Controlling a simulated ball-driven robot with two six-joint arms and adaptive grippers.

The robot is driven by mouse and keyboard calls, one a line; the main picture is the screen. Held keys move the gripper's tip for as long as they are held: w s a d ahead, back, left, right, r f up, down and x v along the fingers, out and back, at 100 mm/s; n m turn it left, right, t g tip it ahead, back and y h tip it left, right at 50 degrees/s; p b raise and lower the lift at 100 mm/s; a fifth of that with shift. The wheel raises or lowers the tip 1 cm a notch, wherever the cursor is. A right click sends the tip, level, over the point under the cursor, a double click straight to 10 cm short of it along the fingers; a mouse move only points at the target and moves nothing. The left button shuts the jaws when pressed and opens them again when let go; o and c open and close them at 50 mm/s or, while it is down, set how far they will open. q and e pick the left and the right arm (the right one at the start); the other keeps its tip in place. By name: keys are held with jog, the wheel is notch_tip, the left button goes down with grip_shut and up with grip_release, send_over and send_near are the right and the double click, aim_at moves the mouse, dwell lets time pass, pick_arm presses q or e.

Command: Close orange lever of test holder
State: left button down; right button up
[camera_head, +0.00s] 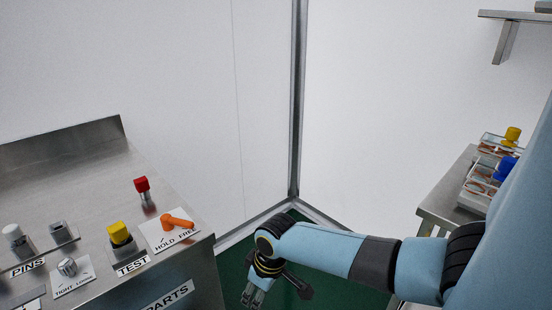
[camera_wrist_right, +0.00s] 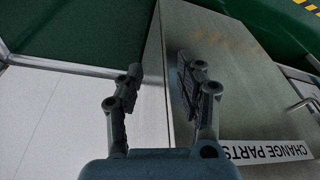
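The orange lever (camera_head: 178,221) lies on the white HOLD/FREE label plate (camera_head: 170,236) at the right end of the metal bench, in the head view. Its handle points left and slightly up. My right gripper (camera_head: 254,298) hangs low beside the bench's right end, below the bench top and apart from the lever. In the right wrist view my right gripper (camera_wrist_right: 158,88) has its fingers spread with nothing between them. The bench's metal side lies beyond the fingers. The lever is not in the wrist view. My left gripper is in neither view.
On the metal bench (camera_head: 90,185) stand a red-topped part (camera_head: 141,184), a yellow-topped part (camera_head: 119,233) at TEST and a grey knob (camera_head: 67,266). A second table (camera_head: 446,190) at right holds trays. The green floor (camera_head: 235,268) between is clear apart from my arm.

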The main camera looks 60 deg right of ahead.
jog(key=s+f, duration=0.4)
jog(key=f, duration=0.2)
jog(key=shift+s+d+f+m+h+b, duration=0.15)
jog(key=shift+s+f+m+h+b, duration=0.15)
jog(key=shift+b, duration=0.1)
jog(key=n+t+y+p, duration=0.1)
jog(key=n+t+p, duration=0.15)
jog(key=p, duration=0.55)
send_near(180, 221)
jog(key=shift+n+g, duration=0.35)
jog(key=x, duration=0.5)
jog(key=b+x, duration=0.1)
jog(key=x, duration=0.2)
jog(key=shift+w, duration=0.35)
